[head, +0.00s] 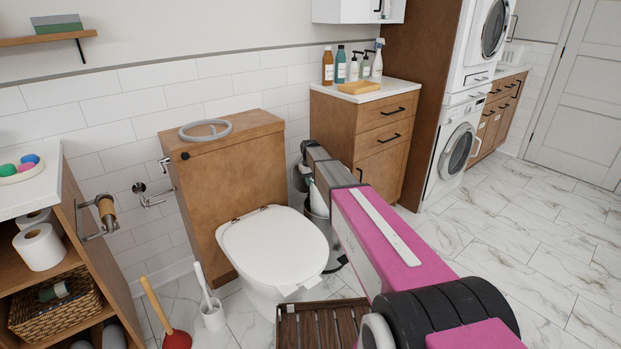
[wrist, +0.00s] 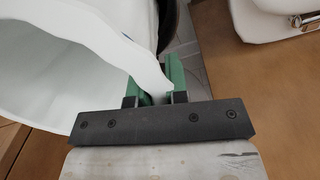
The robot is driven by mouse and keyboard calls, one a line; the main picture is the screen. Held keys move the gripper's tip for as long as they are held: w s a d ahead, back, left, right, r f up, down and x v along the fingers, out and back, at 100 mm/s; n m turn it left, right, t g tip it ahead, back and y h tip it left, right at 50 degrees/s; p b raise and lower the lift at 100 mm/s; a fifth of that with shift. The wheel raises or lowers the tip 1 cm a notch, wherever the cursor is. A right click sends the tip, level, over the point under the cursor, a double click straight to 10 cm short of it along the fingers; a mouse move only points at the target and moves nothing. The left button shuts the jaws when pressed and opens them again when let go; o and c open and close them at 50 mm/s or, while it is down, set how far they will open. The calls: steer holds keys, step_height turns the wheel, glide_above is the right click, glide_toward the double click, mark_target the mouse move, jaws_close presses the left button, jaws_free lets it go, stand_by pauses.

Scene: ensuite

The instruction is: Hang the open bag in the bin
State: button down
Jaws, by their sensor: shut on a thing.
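My gripper (wrist: 156,88) has its green fingers shut on the rim of a white open bag (wrist: 95,35) in the wrist view. The bag's wide mouth fills the upper left of that view. A dark curved edge beside the bag, perhaps the bin's, shows behind the fingers. In the head view a grey bin (head: 317,232) stands on the floor between the toilet and the wooden cabinet, partly hidden by my arm. My fingers and most of the bag are hidden in the head view, so I cannot tell how the bag sits relative to the bin.
The white toilet (head: 272,246) is close on the left of the bin. The wooden cabinet (head: 358,135) with bottles is behind to the right. A toilet brush (head: 210,305), a plunger (head: 170,325) and a slatted wooden mat (head: 315,325) are in front. Open floor lies right.

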steer(key=shift+f, duration=2)
steer(key=shift+w+d, duration=0.1)
steer(key=shift+d, duration=0.15)
jaws_free()
steer(key=shift+r, duration=0.1)
stand_by(1.1)
